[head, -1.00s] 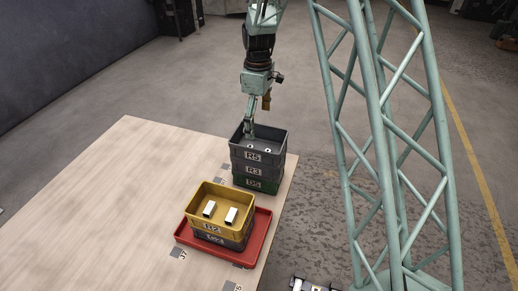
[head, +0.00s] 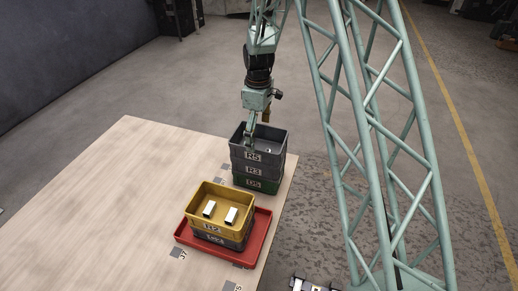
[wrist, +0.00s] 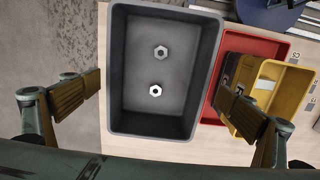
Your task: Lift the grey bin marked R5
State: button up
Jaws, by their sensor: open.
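The grey bin marked R5 (head: 252,156) is the top bin of a stack near the table's right edge. It sits on the dark bin marked R3 (head: 254,170), above a green bin (head: 257,183). My gripper (head: 250,146) is low over the R5 bin in the head view. In the wrist view its fingers (wrist: 163,97) are wide apart, one to each side of the bin's near part, with no clear contact visible.
A red tray (head: 262,222) stands in front of the stack. It holds a yellow bin (head: 210,191) with two white pieces, on top of a dark bin (head: 236,244). The table's left part (head: 120,200) is clear.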

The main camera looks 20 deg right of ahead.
aim_at(259, 143)
jog(key=shift+w+d+f, duration=0.1)
jog(key=shift+f, duration=1.2)
jog(key=shift+w+d+f, duration=0.1)
jog(key=shift+f, duration=1.2)
jog(key=shift+c, duration=0.2)
jog(key=c, duration=0.8)
